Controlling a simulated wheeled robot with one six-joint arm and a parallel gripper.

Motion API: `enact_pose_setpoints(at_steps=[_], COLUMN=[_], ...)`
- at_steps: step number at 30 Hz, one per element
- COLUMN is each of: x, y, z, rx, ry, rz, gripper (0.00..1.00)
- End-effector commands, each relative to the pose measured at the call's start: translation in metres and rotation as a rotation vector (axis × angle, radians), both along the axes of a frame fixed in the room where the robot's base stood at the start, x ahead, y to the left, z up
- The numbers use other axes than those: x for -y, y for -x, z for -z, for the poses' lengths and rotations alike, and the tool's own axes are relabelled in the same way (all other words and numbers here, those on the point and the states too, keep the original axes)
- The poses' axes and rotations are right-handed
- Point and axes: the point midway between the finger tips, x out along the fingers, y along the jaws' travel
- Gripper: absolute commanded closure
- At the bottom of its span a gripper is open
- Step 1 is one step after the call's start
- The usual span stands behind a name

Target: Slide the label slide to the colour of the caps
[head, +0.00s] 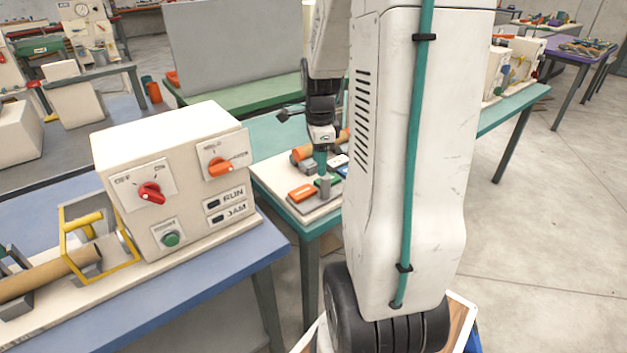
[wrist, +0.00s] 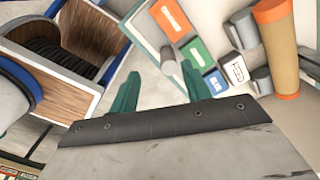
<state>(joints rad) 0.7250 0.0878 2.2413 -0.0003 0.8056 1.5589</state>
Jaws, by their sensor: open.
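The label slide's grey upright knob (wrist: 168,60) stands beside the row of colour tiles, nearest the green tile (wrist: 197,53). The orange tile (wrist: 171,18) lies at one end of the row and the blue tile (wrist: 215,83) at the other. A brown tube (wrist: 280,52) with orange caps lies to the right in the wrist view. My gripper (wrist: 160,85) is open, its teal fingers apart, with the knob showing between and beyond them. In the head view my gripper (head: 320,158) hangs over the board, close to the knob (head: 323,187). Whether a finger touches the knob is unclear.
Grey tube supports (wrist: 246,29) and a white marked block (wrist: 234,68) stand by the tiles. A machine box (head: 175,185) with red, orange and green controls sits on a blue bench (head: 205,285) at left. My arm hides part of the teal bench (head: 276,176).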

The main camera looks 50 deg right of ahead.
Motion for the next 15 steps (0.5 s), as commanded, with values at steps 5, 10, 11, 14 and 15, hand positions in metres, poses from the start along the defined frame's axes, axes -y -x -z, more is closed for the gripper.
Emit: enact_pose_setpoints(at_steps=[5, 10, 11, 14, 15], x=[0.023, 0.023, 0.023, 0.023, 0.023], y=[0.005, 0.005, 0.005, 0.005, 0.005], z=[0.019, 0.04, 0.046, 0.063, 0.069], rx=[-0.005, -0.008, -0.008, -0.008, -0.008], ry=[-0.006, -0.008, -0.008, -0.009, -0.008], rz=[0.145, 0.156, 0.155, 0.154, 0.154], gripper=[0.52, 0.52, 0.52, 0.52, 0.52])
